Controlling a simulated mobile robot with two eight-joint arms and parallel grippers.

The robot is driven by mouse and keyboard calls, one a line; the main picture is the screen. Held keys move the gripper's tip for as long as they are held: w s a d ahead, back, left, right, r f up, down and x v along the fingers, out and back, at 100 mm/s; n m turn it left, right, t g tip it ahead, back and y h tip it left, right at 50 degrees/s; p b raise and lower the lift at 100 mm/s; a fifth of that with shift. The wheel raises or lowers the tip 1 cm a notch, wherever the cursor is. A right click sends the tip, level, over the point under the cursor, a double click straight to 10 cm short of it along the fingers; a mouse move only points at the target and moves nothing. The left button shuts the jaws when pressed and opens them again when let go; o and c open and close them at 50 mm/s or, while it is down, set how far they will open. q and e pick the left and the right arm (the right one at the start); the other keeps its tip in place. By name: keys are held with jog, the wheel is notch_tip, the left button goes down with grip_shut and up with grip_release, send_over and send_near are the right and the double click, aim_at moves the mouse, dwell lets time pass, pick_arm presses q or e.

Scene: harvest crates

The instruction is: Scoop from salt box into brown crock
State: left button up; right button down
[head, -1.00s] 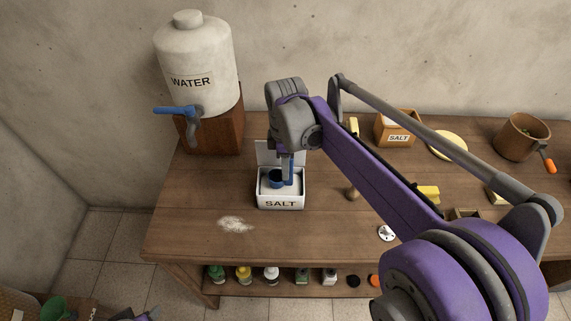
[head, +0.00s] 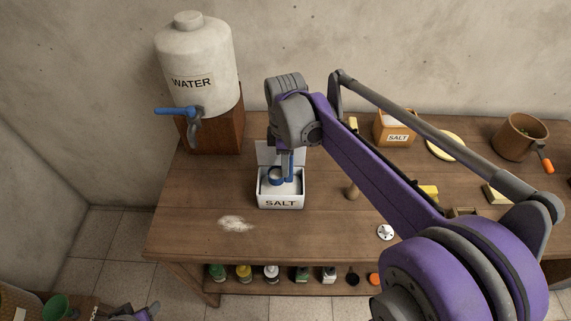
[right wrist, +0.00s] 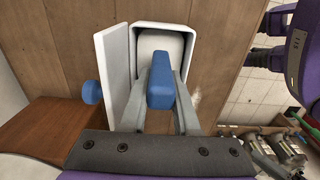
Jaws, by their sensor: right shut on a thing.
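The white salt box (head: 281,203), marked SALT, stands on the table with its lid raised at the back. My right gripper (head: 287,153) points down over it, shut on the handle of a blue scoop (head: 276,174). The scoop's bowl is inside the box at the salt; its inside now looks pale. In the right wrist view, the handle (right wrist: 161,82) sits between the fingers, above the box (right wrist: 190,42). A brown round crock-like pot (head: 521,139) stands at the far right. Purple and grey parts at the lower left edge seem to be my left arm; its jaws are unclear.
A water jug (head: 197,70) with a blue tap stands at the back left. A brown box marked SALT (head: 397,131) and a yellow dish (head: 445,146) lie towards the pot. Spilled white grains (head: 236,223) lie on the table (head: 190,240). My right arm hides part of the table.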

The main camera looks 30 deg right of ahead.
jog(key=shift+r+p, duration=1.2)
jog(key=shift+r, duration=1.2)
pick_arm(q)
jog(key=r, duration=0.1)
jog(key=w+r, duration=0.1)
jog(key=r, duration=0.1)
jog(key=shift+w+r, duration=0.25)
jog(key=shift+r, duration=0.05)
jog(key=shift+s, duration=0.1)
pick_arm(e)
jog(key=shift+f, duration=0.1)
